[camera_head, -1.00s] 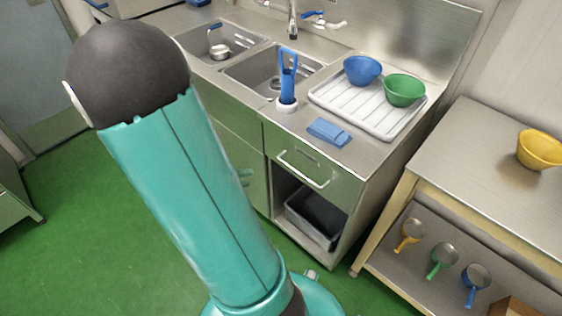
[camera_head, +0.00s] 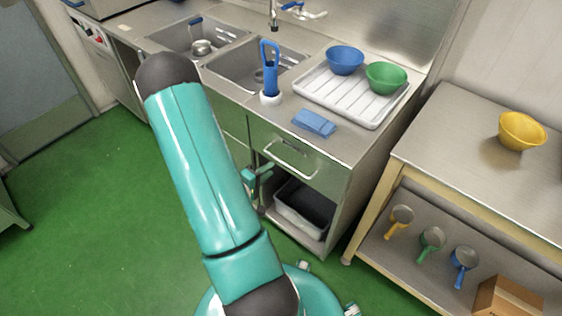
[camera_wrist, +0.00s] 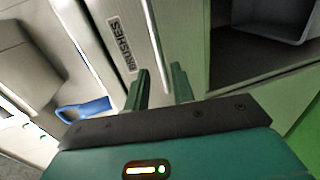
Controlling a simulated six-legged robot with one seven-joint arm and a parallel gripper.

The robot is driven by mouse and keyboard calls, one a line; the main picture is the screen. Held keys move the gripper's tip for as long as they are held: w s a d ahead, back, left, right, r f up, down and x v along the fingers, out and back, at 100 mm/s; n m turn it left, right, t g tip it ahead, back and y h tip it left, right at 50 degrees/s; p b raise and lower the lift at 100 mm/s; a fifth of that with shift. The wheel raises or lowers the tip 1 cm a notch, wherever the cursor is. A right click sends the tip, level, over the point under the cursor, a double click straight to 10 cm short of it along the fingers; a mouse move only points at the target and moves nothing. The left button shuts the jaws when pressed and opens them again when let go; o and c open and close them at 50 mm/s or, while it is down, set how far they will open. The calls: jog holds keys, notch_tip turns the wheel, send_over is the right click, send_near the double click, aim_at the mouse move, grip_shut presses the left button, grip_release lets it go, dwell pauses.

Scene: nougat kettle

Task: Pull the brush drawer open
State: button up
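The brush drawer (camera_head: 312,164) is a metal front at the top of the sink cabinet, with a bar handle (camera_head: 291,161). It looks shut. In the wrist view its front carries a label reading BRUSHES (camera_wrist: 125,45). A bright bar beside the label runs toward my fingers, probably the handle. My gripper (camera_wrist: 161,68) has its two green fingers apart with nothing seen held between them. In the head view my gripper (camera_head: 258,181) shows partly behind my arm, left of and below the handle. I cannot tell whether the fingers touch the bar.
An open bay with a grey bin (camera_head: 301,214) lies below the drawer. On the counter are a blue cloth (camera_head: 314,123), a blue brush in a white holder (camera_head: 270,72) and a white drainer (camera_head: 350,97) with two bowls. A side table (camera_head: 475,140) stands right. Green floor is clear left.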

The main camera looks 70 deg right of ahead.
aim_at(280, 162)
jog(key=x, duration=0.7)
jog(key=shift+s+d, duration=0.1)
jog(key=shift+d, duration=0.1)
grip_shut()
